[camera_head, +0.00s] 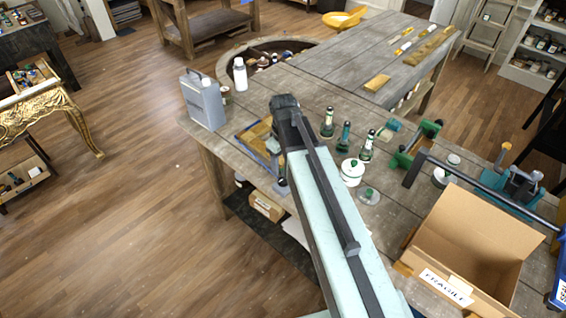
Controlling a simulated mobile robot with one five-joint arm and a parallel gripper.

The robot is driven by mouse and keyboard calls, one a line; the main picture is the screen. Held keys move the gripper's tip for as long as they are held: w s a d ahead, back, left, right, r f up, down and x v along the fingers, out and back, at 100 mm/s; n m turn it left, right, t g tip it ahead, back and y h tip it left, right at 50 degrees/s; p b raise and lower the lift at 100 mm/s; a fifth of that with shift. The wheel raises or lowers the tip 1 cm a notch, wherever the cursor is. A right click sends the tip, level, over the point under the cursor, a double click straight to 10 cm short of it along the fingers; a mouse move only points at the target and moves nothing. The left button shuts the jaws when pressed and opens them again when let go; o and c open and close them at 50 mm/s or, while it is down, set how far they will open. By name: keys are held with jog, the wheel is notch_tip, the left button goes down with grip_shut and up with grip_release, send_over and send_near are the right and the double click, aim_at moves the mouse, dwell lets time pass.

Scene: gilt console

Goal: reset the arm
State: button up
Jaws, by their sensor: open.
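My arm, pale mint with a dark bar along it, reaches from the bottom edge up over the near part of the wooden workbench (330,92). My gripper (280,184) hangs below the arm's far end, by the bench's left edge. It is small and partly hidden by the arm, and its jaws are open. I see nothing held in it. A shallow wooden tray (247,136) with a blue edge lies close to it on the left.
A grey canister (204,102) and white bottle (240,75) stand left of the arm. Several dark bottles, a white lidded pot (352,172) and an open cardboard box (455,290) are on the right. A gilt console (45,106) stands far left. The wooden floor between is open.

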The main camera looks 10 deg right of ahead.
jog(key=shift+f, duration=0.1)
jog(key=shift+s+a+f+m+b, duration=0.1)
jog(key=shift+s+f+m+b, duration=1.55)
jog(key=shift+s+f+b, duration=0.6)
jog(key=shift+s+f+m+b, duration=1.65)
jog(key=shift+s+f+b, duration=0.35)
jog(key=shift+f+b, duration=0.3)
